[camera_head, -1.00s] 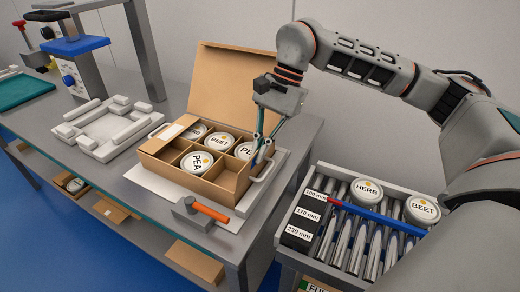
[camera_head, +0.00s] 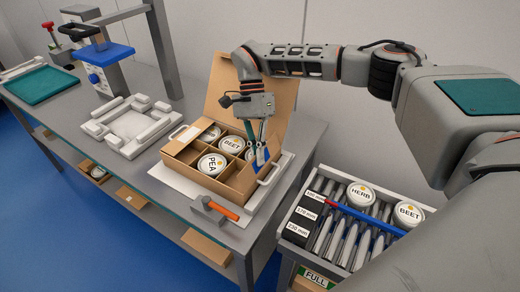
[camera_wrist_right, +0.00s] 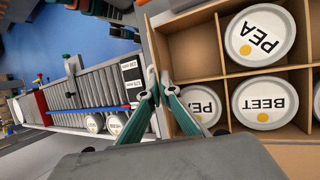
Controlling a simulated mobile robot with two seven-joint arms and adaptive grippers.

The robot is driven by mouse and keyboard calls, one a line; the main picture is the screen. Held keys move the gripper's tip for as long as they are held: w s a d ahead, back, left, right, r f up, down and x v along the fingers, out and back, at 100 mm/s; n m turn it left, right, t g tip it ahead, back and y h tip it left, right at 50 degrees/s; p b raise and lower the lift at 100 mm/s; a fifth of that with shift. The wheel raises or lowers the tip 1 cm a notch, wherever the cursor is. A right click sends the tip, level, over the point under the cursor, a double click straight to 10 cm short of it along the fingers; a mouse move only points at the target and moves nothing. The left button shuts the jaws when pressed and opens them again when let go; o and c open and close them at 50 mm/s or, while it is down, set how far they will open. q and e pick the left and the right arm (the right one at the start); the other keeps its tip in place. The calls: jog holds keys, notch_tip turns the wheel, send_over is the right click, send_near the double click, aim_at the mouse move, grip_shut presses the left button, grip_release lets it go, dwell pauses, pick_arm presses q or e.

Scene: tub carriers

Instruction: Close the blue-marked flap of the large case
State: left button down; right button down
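The large case (camera_head: 222,190) is an open brown cardboard box with compartments on the bench. Its big lid (camera_head: 228,95) stands up at the back. White PEA and BEET tubs sit inside. The blue mark (camera_head: 262,158) shows on the flap at the case's right end, partly hidden by my fingers. My right gripper (camera_head: 256,160) points down at that flap, its fingers close together. In the right wrist view its fingertips (camera_wrist_right: 158,76) nearly meet at the case's side wall (camera_wrist_right: 153,45). I see no flap clearly pinched between them. My left gripper is out of view.
A roller rack (camera_head: 345,235) with HERB and BEET tubs is at the right. A metal handle (camera_head: 272,172) is beside the case.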

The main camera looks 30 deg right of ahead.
jog(key=shift+w+f+g, duration=0.1)
jog(key=shift+g, duration=0.2)
dwell(0.4)
jog(key=c, duration=2.3)
grip_release()
jog(key=shift+c, duration=0.2)
jog(key=v, duration=1.2)
jog(key=shift+a, duration=0.2)
